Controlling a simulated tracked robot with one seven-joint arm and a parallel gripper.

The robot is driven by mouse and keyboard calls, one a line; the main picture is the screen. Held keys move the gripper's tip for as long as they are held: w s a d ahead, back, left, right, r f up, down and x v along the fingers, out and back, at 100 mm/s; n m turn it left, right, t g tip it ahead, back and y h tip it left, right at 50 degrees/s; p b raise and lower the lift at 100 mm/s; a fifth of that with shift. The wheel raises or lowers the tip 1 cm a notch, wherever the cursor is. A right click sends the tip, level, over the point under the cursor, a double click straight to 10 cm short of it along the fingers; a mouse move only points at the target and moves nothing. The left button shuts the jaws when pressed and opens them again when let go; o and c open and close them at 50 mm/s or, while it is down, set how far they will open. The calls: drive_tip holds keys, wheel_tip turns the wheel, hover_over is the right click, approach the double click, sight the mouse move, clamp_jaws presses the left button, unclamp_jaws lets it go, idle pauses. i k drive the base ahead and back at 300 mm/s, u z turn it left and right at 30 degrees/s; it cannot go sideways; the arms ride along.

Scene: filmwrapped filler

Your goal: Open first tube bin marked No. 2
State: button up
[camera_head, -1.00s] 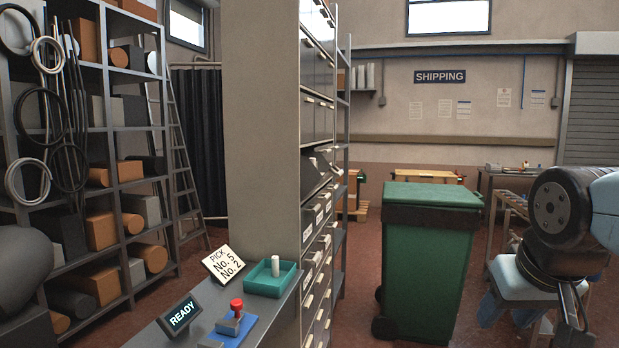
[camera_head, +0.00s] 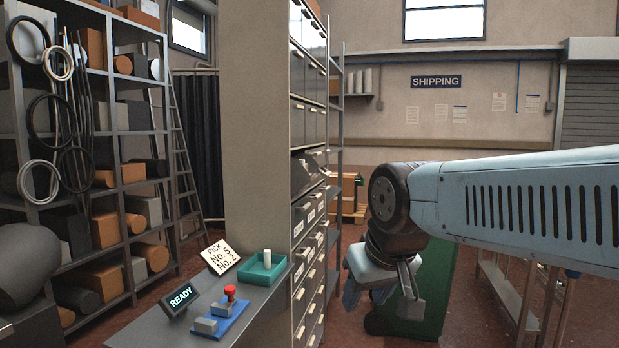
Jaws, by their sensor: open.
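The tall cabinet (camera_head: 255,120) of tube bins stands at the centre, seen almost edge-on. Its bin fronts (camera_head: 310,225) face right, with pale handles and small labels too small to read, so I cannot tell which bin is No. 2. One bin (camera_head: 310,163) around mid-height looks tilted or pulled out. A card (camera_head: 220,256) on the counter reads "PICK No. 5 No. 2". My gripper (camera_head: 384,302) hangs pointing down to the right of the bin fronts, apart from them. It is open, with nothing seen between its fingers.
The grey counter (camera_head: 210,290) holds a READY display (camera_head: 179,299), a teal tray (camera_head: 262,269) with a white cylinder, and a red-knobbed stamp (camera_head: 230,292) on a blue base. A green wheeled bin (camera_head: 432,300) stands behind my arm. Open floor lies between it and the cabinet.

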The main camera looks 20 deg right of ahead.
sight(300, 177)
drive_tip(key=z, duration=0.05)
drive_tip(key=i, duration=1)
drive_tip(key=u, duration=0.05)
